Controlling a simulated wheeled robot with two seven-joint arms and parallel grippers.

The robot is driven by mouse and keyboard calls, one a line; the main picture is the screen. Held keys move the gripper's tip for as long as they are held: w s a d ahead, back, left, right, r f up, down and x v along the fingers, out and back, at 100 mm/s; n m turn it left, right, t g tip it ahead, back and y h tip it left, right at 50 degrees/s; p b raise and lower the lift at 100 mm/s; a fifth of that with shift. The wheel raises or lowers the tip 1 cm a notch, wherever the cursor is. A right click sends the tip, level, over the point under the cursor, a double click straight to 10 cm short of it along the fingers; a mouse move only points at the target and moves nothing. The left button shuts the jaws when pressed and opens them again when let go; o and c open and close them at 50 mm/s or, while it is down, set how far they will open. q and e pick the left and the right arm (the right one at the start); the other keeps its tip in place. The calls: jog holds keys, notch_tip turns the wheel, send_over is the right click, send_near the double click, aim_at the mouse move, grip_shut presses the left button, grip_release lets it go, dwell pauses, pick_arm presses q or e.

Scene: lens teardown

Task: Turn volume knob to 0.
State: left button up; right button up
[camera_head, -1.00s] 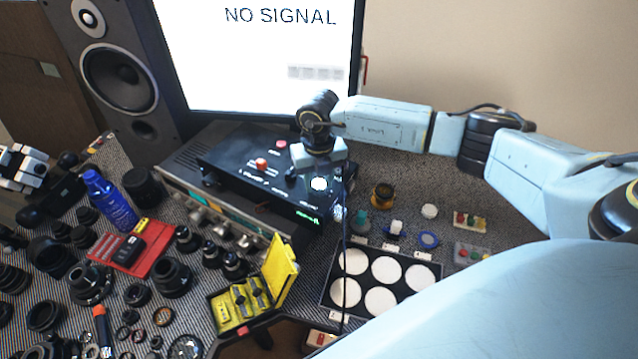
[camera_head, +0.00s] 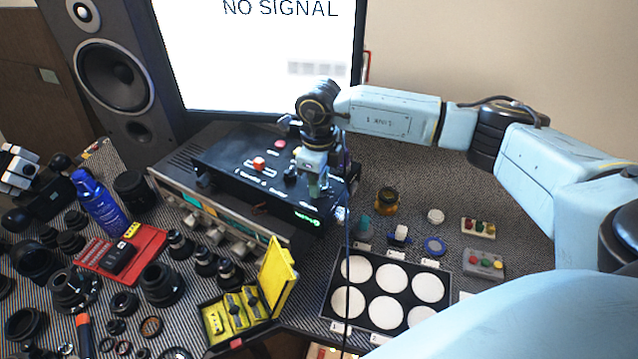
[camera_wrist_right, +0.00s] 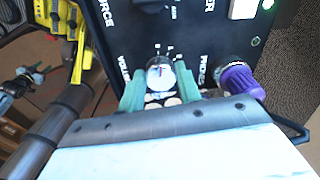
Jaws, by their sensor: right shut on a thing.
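The volume knob (camera_wrist_right: 160,75) is a small silvery, glossy knob on the black box's panel, beside the partly visible lettering "VOLUM". It sits between the green fingers of my right gripper (camera_wrist_right: 160,88), which are shut on it. Small white marks show on the panel above the knob. In the head view, my right gripper (camera_head: 318,190) points down at the right end of the black box (camera_head: 230,165), and the knob is hidden there. My left gripper is not in view.
A purple plug (camera_wrist_right: 238,82) sits close right of the gripper at the "PHONES" label. A dark cable hangs by the arm. A monitor (camera_head: 260,60) stands behind. An open yellow case (camera_head: 278,275) and a lens tray (camera_head: 440,318) lie in front.

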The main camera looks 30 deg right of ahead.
jog(key=shift+n+b, duration=0.3)
jog(key=shift+n, duration=0.4)
jog(key=shift+r, duration=0.1)
jog(key=o, duration=1)
notch_tip(320, 180, up, 13)
jog(key=b, duration=0.1)
jog(key=shift+r, duration=0.15)
jog(key=shift+s, duration=0.1)
